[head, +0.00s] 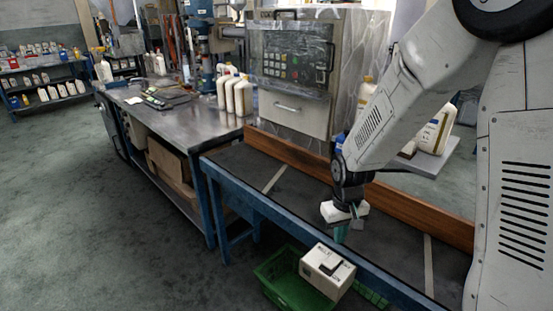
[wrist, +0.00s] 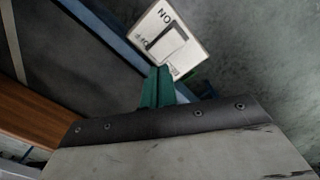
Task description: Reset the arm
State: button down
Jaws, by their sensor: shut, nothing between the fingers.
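My gripper (head: 341,235) hangs from my arm at the right of the head view, pointing down over the front part of the dark bench top. Its green fingers are together with nothing between them; they also show in the wrist view (wrist: 157,88).
A green crate (head: 277,270) stands in front of the blue-edged bench (head: 300,225). A wooden board (head: 300,151) runs along the bench's back. White bottles (head: 243,97) stand on the metal table (head: 190,125) at the left. A control cabinet (head: 296,75) stands behind. The floor at the left is clear.

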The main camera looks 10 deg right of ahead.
jog(key=s+d+r+m+t, duration=0.1)
jog(key=s+r, duration=2.2)
jog(key=shift+s+d, duration=0.3)
jog(key=shift+d, duration=0.05)
jog(key=shift+r, duration=0.1)
